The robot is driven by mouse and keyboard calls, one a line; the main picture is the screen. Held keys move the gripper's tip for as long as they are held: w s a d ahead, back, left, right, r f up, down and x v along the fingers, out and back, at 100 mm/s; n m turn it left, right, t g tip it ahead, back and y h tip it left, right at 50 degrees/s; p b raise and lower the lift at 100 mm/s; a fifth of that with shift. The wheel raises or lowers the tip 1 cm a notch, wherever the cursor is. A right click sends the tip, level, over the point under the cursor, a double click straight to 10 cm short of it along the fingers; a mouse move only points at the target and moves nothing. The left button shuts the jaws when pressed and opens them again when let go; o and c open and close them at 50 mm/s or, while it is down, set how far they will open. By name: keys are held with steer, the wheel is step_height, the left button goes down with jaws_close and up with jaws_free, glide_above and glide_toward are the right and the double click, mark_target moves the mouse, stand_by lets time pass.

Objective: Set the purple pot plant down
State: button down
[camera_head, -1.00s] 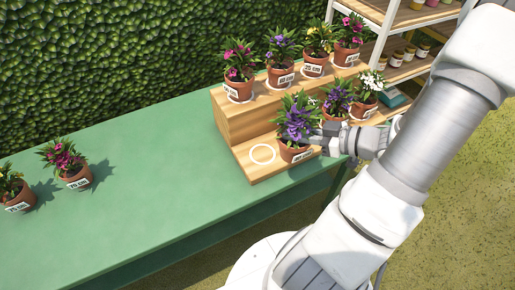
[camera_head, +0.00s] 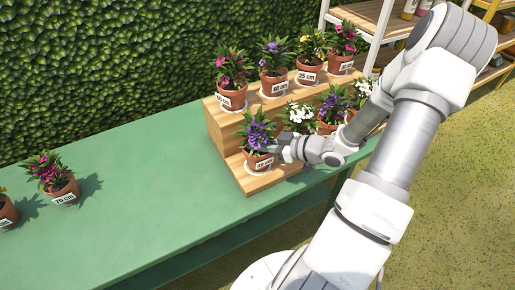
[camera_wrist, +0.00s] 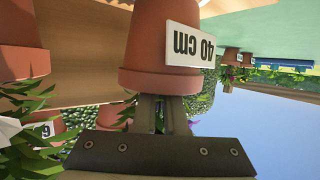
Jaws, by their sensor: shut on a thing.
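The purple pot plant (camera_head: 258,130) is upright in a terracotta pot at the left end of the lower wooden step. Its pot (camera_wrist: 150,40) fills the middle of the wrist view, which shows it upside down with a "40 cm" label. My gripper (camera_head: 281,151) reaches in from the right and is shut on this pot; its fingers (camera_wrist: 160,115) meet the pot's rim in the wrist view. A white ring (camera_head: 262,171) shows around the pot's base. I cannot tell whether the base touches the wood.
A white-flowered plant (camera_head: 298,117) and another purple plant (camera_head: 333,108) stand close on the right on the same step. Several pots line the upper step (camera_head: 215,124) behind. The green table (camera_head: 140,190) is mostly clear, with a pink plant (camera_head: 50,175) at left.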

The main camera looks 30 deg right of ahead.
steer(key=shift+f, duration=0.4)
steer(key=shift+f, duration=0.2)
steer(key=c, duration=1)
jaws_free()
steer(key=shift+s+d+r, duration=0.2)
steer(key=shift+r, duration=0.1)
steer(key=p+v, duration=0.2)
steer(key=v, duration=0.9)
steer(key=shift+s+d, duration=0.1)
steer(key=shift+s, duration=0.05)
